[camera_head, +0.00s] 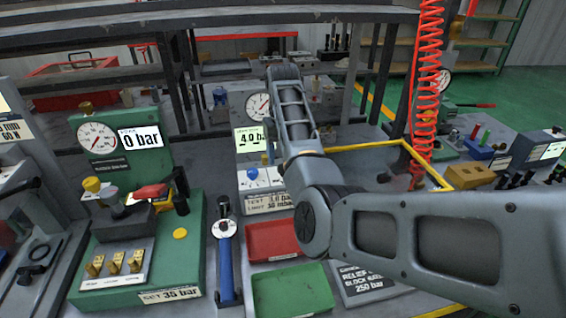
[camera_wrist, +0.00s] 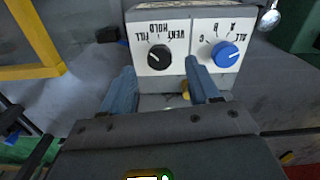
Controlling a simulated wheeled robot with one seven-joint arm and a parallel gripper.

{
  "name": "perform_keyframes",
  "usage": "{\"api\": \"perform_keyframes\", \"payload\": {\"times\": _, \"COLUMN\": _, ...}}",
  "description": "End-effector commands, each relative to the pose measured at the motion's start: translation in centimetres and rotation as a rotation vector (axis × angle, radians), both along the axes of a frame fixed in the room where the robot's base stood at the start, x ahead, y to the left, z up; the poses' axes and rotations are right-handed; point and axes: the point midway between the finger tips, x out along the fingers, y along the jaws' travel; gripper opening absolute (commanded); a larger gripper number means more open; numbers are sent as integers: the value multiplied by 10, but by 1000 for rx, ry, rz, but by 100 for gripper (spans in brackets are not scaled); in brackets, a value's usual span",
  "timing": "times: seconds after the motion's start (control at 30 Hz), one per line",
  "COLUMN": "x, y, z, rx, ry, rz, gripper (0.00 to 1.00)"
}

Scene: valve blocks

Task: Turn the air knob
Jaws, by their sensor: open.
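A white control panel shows upside down in the wrist view, with two knobs. The black knob (camera_wrist: 159,57) has FILL, HOLD and VENT around it. The blue knob (camera_wrist: 225,54) has A, B, C and ALL around it. No label here reads "air". The blue knob also shows in the head view (camera_head: 252,173); the black one is hidden behind my arm there. My gripper (camera_wrist: 163,82) is open and empty, its two fingers apart. In the picture the fingertips lie just below the knobs; no contact shows. The head view does not show the fingers clearly.
Above the panel, a display reads about 4.0 bar (camera_head: 250,139), with a round gauge (camera_head: 259,106) behind. A red tray (camera_head: 272,241) and a green tray (camera_head: 291,289) lie in front. A green valve block (camera_head: 190,245) stands left; a red coiled hose (camera_head: 428,85) hangs right.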

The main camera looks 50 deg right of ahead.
Motion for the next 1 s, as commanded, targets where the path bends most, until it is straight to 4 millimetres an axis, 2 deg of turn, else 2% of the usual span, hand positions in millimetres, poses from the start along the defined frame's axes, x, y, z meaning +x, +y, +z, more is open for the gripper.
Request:
{"api": "perform_keyframes", "payload": {"times": 0.1, "x": 1, "y": -1, "z": 19, "rx": -2, "ry": -4, "rz": -1, "gripper": 61}}
{"api": "perform_keyframes", "payload": {"times": 0.3, "x": 1, "y": -1, "z": 41, "rx": -1, "ry": -3, "rz": 0, "gripper": 61}}
{"api": "perform_keyframes", "payload": {"times": 1.0, "x": 0, "y": 0, "z": 44, "rx": 0, "ry": 0, "rz": 0, "gripper": 61}}
